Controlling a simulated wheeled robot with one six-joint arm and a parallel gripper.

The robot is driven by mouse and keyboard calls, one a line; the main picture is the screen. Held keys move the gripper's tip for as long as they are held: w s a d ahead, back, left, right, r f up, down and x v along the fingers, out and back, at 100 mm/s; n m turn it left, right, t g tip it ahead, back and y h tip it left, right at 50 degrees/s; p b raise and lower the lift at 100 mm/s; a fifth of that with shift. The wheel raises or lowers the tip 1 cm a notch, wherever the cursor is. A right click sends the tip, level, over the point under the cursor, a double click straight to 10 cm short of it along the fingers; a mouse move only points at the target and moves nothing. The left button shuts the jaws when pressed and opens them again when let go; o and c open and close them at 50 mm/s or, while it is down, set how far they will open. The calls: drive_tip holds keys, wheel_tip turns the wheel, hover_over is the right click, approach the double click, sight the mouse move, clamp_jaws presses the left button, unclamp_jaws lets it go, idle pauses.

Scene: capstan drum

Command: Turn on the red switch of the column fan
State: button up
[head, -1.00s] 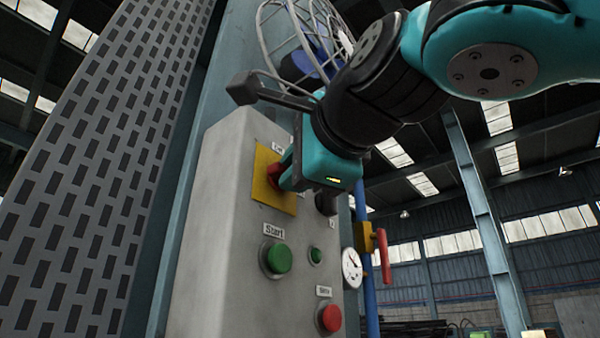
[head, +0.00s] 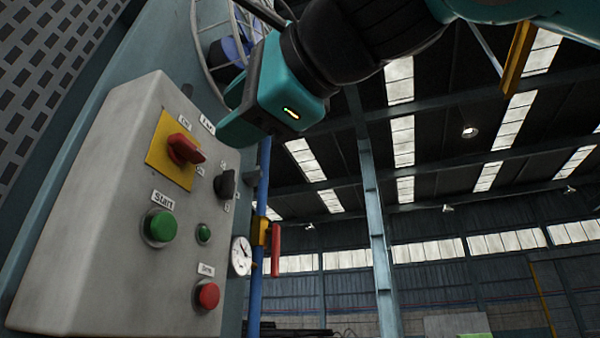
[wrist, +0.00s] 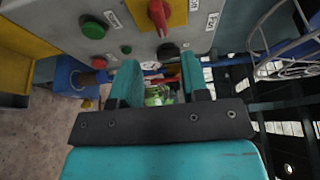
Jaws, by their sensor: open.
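The red switch (head: 184,150) is a rotary knob on a yellow plate (head: 163,163), on the upper part of a grey control box. Its handle points right and slightly down in the head view. Small labels surround it, too small to read surely. The red switch also shows at the top of the wrist view (wrist: 158,16). My gripper (head: 236,118) is open and empty, up and right of the switch and apart from it. In the wrist view its two fingers (wrist: 158,82) stand apart below the switch. The caged fan (head: 222,45) is behind my gripper, partly hidden.
The grey box (head: 90,220) also carries a black knob (head: 225,184), a green Start button (head: 161,226), a small green button (head: 203,234) and a red button (head: 207,295). A gauge (head: 241,256) and a red-handled valve (head: 275,250) are on its right. Open space lies farther right.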

drive_tip(key=v, duration=0.8)
drive_tip(key=shift+s+d, duration=0.25)
drive_tip(key=shift+r, duration=0.1)
drive_tip(key=w+a+f+n+g+h+b, duration=0.1)
drive_tip(key=w+a+f+n, duration=0.1)
drive_tip(key=w+f+n, duration=0.3)
drive_tip(key=w+a+f+n+h, duration=0.1)
drive_tip(key=w+a+f+n, duration=0.15)
drive_tip(key=f, duration=0.45)
drive_tip(key=w+d+f+n+g+h, duration=0.2)
drive_tip(key=w+f+n, duration=0.1)
drive_tip(key=f, duration=0.6)
drive_tip(key=w+d+f+n+g+h, duration=0.1)
drive_tip(key=w+f+n+h, duration=0.1)
drive_tip(key=f, duration=0.7)
drive_tip(key=s+d+f+n+g+h+b, duration=0.1)
drive_tip(key=d+f+g, duration=0.1)
drive_tip(key=d+f, duration=0.5)
drive_tip(key=s+d+f+n+g+h+b, duration=0.1)
drive_tip(key=d+f+n+g, duration=0.15)
drive_tip(key=f, duration=0.75)
drive_tip(key=s+d+f+g, duration=0.4)
drive_tip(key=s+d+f, duration=0.1)
drive_tip(key=s+f, duration=0.3)
drive_tip(key=shift+d+f+h, duration=0.3)
drive_tip(key=shift+f, duration=0.15)
